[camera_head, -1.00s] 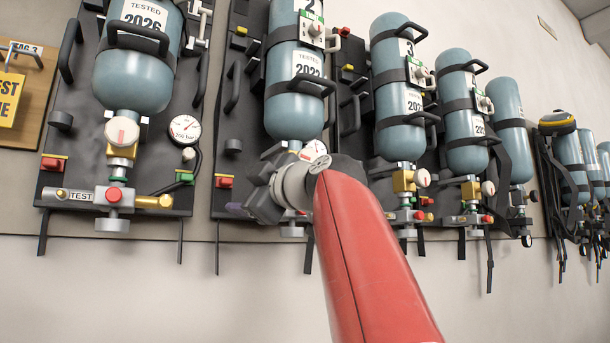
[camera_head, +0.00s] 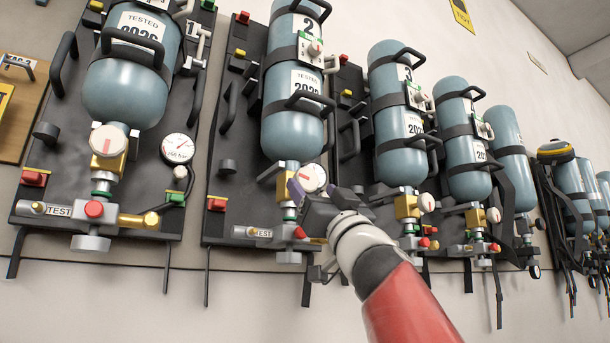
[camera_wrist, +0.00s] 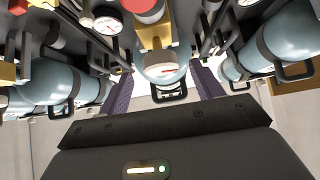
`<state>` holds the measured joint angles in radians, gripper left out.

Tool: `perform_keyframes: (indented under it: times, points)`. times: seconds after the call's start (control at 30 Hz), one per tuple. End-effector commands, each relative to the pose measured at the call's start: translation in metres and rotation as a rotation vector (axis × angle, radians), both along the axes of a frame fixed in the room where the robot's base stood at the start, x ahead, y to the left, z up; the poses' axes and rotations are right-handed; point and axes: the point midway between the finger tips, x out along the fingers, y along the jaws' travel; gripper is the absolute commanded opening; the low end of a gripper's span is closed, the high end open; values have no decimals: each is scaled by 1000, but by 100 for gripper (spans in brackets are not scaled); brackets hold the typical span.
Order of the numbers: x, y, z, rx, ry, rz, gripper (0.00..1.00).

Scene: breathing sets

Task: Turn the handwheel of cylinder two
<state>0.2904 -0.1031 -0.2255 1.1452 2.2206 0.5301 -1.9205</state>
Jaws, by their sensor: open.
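Cylinder two (camera_head: 292,130), a blue-grey bottle labelled 2, hangs on a dark backboard with its valve at the lower end. My gripper (camera_head: 312,192) is open and empty, in front of the valve area. In the wrist view, the picture is inverted. My two purple fingers (camera_wrist: 164,92) stand apart on either side of the cylinder, with the brass block (camera_wrist: 158,38) between and above them. I cannot tell whether anything is touched.
Cylinder one (camera_head: 125,92) stands left with its round pale handwheel (camera_head: 108,140) and gauge (camera_head: 178,148) in view. Cylinder three (camera_head: 398,120) and others hang to the right. Strap handles, a red button (camera_head: 299,232) and pipes jut out nearby.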

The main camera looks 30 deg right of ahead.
Motion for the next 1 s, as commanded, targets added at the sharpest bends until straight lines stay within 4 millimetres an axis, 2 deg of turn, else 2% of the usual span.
perform_keyframes:
  times: [0.03, 0.23, 0.63, 1.0]
  points:
    - [8, 0, 13, -1, 1, 1, 66]
    - [27, 2, 31, -1, 0, 1, 66]
    - [33, 3, 34, -1, 0, 1, 66]
    - [33, 3, 34, -2, 0, 1, 21]
